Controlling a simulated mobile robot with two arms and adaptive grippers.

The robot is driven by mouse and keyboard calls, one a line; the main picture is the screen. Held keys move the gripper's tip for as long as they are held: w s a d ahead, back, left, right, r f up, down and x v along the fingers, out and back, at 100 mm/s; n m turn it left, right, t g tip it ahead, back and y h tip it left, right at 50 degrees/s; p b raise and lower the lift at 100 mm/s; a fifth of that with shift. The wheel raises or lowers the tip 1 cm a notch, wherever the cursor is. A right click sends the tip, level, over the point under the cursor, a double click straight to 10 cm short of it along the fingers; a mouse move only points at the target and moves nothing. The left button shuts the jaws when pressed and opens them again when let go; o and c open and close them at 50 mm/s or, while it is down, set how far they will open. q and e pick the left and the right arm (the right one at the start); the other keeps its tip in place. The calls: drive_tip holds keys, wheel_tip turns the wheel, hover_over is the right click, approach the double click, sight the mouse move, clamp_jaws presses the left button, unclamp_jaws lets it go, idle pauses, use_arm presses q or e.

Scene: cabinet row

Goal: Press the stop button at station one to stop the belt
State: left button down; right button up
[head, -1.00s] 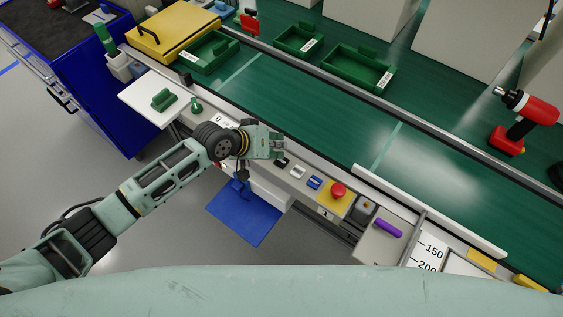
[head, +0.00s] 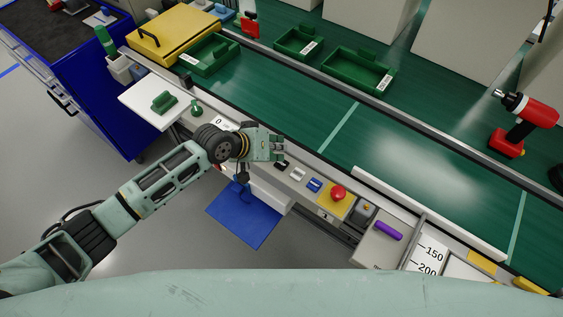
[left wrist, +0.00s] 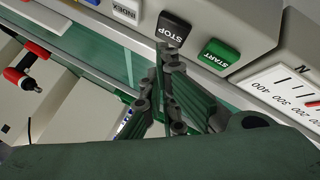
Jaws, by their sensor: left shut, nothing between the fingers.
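The black stop button (left wrist: 174,27), labelled STOP, is on the light control strip along the near edge of the belt (head: 290,120). It also shows in the head view (head: 281,163), just below my left gripper (head: 275,147). In the left wrist view my left gripper (left wrist: 165,52) is shut and empty. Its fingertips overlap the lower edge of the stop button; I cannot tell whether they touch it. The green START button (left wrist: 218,53) is beside it, on the right in that view, and is hidden in the head view. My right gripper is not in view.
A white INDEX button (left wrist: 125,11), a blue button (head: 314,185) and a red mushroom button (head: 338,193) follow along the strip.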

use_arm(q)
drive_tip(key=shift+f, duration=0.15)
drive_tip(key=shift+f, duration=0.3)
drive_tip(key=shift+f+b, duration=0.35)
drive_tip(key=shift+f, duration=0.15)
idle(1.0)
drive_tip(key=shift+r, duration=0.1)
drive_tip(key=shift+r+p, duration=0.8)
drive_tip(key=shift+p, duration=0.1)
wheel_tip(320, 180, up, 5)
drive_tip(key=p, duration=0.5)
